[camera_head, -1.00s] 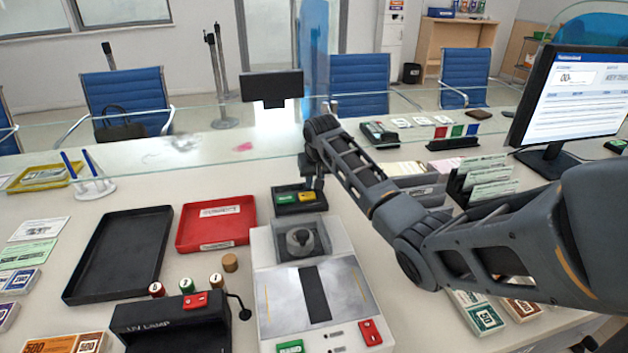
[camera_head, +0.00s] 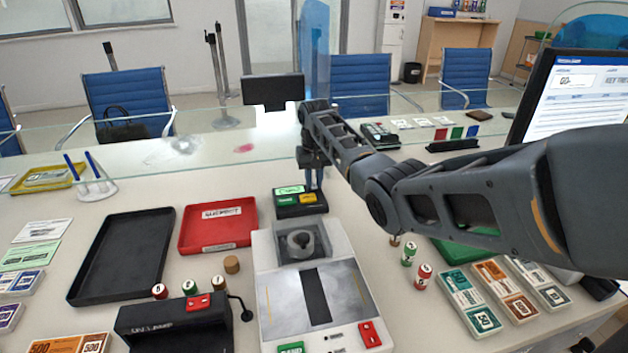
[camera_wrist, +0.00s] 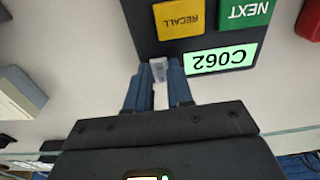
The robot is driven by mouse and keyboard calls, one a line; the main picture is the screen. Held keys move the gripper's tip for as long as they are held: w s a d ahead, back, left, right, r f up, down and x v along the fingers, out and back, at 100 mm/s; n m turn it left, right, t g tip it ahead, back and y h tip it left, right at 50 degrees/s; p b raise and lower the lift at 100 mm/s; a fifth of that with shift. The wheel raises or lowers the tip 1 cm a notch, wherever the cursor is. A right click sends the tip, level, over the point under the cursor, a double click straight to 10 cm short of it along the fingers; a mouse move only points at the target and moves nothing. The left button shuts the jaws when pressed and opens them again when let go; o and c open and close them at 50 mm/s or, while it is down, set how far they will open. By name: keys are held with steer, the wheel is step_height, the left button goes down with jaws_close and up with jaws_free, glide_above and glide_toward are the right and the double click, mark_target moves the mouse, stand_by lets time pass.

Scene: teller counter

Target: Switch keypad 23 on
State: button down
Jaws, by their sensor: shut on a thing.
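The keypad (camera_head: 288,209) is a dark box on the counter behind the white machine. It has a green NEXT button (camera_wrist: 244,10), a yellow RECALL button (camera_wrist: 179,18) and a lit green display (camera_wrist: 220,59) reading C062. No number 23 is readable on it. My gripper (camera_wrist: 159,72) points down at the keypad's display-side edge, close to the corner on the RECALL side. Its fingers are shut on a small pale piece (camera_wrist: 158,68) at that edge, which looks like a switch. In the head view my gripper (camera_head: 314,185) partly covers the keypad's far right corner.
A white machine (camera_head: 262,270) stands in front of the keypad, with a red tray (camera_head: 245,238) and black tray (camera_head: 77,295) to the left. A glass screen (camera_head: 130,160) runs behind. Banknote bundles (camera_head: 483,320) and stamps lie to the right.

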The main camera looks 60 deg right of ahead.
mark_target(314, 187)
steer(key=c, duration=1)
jaws_free()
steer(key=shift+r, duration=0.1)
step_height(314, 187, up, 8)
steer(key=shift+s+a+f, duration=0.15)
steer(key=shift+f, duration=0.05)
